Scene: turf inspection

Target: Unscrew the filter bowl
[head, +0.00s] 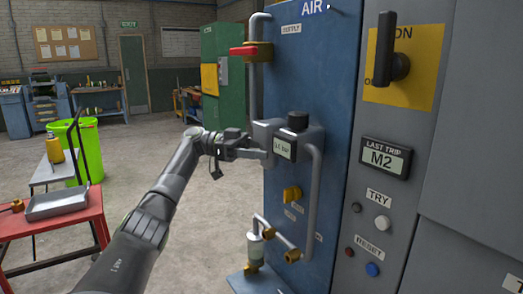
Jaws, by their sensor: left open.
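The filter bowl (255,248) is a small, pale, cloudy cylinder low on the blue air panel (325,90), with a brass piece under it and a grey pipe above it. My left gripper (262,153) is well above the bowl, beside the grey regulator block (293,143) with its black knob and small display. The gripper is open and apart from the bowl. Whether its fingertips touch the block I cannot tell. My right gripper is not in view.
A red-handled supply valve (252,51) sticks out at the panel's upper left. A grey cabinet with a black rotary switch (388,55) stands right. A red cart (60,233) stands left. Open floor lies between.

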